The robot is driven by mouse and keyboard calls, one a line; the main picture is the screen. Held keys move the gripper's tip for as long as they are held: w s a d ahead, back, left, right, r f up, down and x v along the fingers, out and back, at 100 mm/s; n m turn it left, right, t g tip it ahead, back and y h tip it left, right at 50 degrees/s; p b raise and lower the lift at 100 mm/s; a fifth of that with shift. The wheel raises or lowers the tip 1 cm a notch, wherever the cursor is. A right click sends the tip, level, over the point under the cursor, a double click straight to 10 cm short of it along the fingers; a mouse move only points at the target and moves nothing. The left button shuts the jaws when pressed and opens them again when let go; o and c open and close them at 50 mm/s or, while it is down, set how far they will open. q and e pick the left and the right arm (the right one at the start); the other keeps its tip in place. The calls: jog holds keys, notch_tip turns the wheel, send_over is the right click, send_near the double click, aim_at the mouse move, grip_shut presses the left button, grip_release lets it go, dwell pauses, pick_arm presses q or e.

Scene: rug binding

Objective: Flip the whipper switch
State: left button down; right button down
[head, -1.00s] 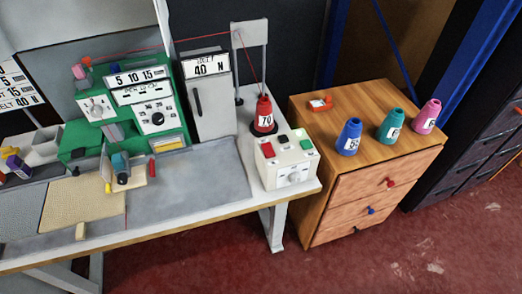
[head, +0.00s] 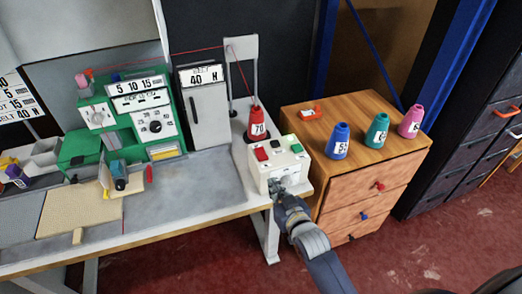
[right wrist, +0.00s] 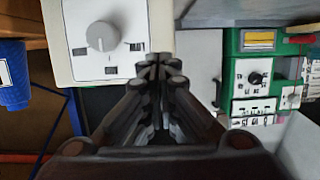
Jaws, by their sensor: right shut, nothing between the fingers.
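A white control box (head: 293,157) stands at the right end of the worktable, with a red button (head: 262,154), a green button (head: 296,148) and a grey round knob on its front. My right gripper (head: 276,187) is shut and empty, its tips close to the lower front of the box; I cannot tell if they touch. In the right wrist view the knob (right wrist: 101,37) shows on the box face, left of the gripper tips (right wrist: 157,66). The green machine (head: 148,118) stands further left with its own dials. I cannot tell which control is the whipper switch. My left gripper is not in view.
A red cone (head: 257,124) stands behind the box, its thread running up to a post. A wooden drawer cabinet (head: 350,178) to the right carries blue (head: 337,142), green (head: 376,131) and pink (head: 411,122) cones.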

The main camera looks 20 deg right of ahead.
notch_tip(320, 180, up, 11)
jog(key=w+t, duration=0.1)
jog(key=t, duration=0.1)
jog(key=shift+d+f, duration=0.15)
jog(key=shift+d, duration=0.3)
jog(key=shift+w, duration=0.2)
jog(key=p, duration=0.2)
send_over(264, 156)
jog(key=shift+s+f, duration=0.4)
jog(key=shift+s, duration=0.05)
jog(key=shift+w+f, duration=0.2)
jog(key=shift+f, duration=0.35)
jog(key=shift+w+f, duration=0.15)
jog(key=shift+f, duration=0.4)
jog(key=shift+w+f, duration=0.15)
jog(key=shift+f, duration=0.85)
